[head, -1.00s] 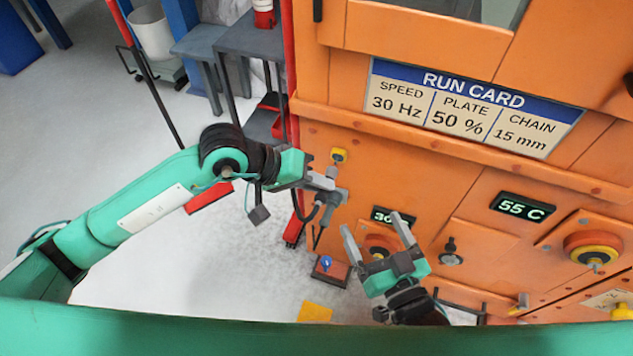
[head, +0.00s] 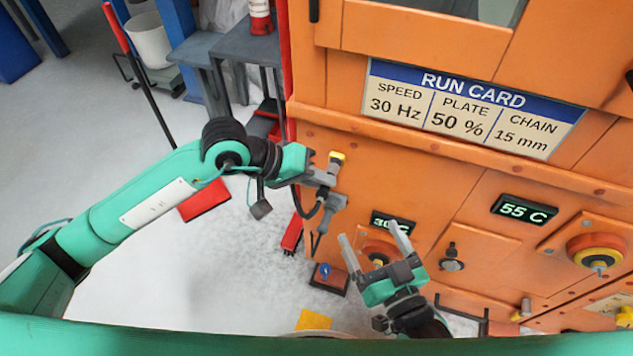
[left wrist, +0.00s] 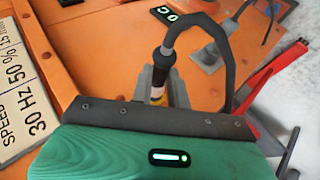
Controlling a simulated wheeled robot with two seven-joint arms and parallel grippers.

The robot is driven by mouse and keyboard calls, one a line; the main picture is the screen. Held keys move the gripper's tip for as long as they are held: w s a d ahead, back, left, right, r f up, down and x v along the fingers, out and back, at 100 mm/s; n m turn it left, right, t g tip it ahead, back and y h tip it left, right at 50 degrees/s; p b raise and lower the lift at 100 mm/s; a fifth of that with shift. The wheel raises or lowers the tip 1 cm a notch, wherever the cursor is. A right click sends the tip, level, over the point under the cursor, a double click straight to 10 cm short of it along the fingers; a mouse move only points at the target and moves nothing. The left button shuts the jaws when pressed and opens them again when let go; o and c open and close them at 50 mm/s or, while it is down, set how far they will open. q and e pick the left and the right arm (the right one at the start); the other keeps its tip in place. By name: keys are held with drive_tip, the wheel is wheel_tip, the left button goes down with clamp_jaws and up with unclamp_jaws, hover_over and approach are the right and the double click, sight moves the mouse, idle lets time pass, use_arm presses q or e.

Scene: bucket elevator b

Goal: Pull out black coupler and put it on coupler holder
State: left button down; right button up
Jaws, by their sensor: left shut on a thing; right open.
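My left gripper (head: 324,181) is at the orange panel, just below a yellow piece (head: 337,158) on it. In the left wrist view the left gripper (left wrist: 164,88) is shut on the black coupler (left wrist: 161,65), with a pale and yellow band between the fingers. The coupler's dark cable (left wrist: 225,55) arches away from it. Whether the coupler is seated or free of the panel I cannot tell. A grey fixture (left wrist: 206,54) stands on the panel beside it; I cannot tell if it is the coupler holder. My right gripper (head: 369,234) is open and empty, low before the panel.
The orange panel carries the run card (head: 472,109), a 55 C display (head: 525,209) and a red-and-yellow knob (head: 596,250). A small box with a blue knob (head: 327,274) sits below my left gripper. A grey table (head: 246,49) stands behind left. Open floor lies left.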

use_arm(q)
drive_tip(key=shift+w+d+b, duration=0.2)
drive_tip(key=shift+w+b, duration=0.2)
drive_tip(key=shift+w, duration=0.1)
drive_tip(key=c, duration=1.3)
unclamp_jaws()
drive_tip(key=p+v, duration=0.1)
drive_tip(key=v, duration=1.3)
drive_tip(key=shift+p, duration=0.4)
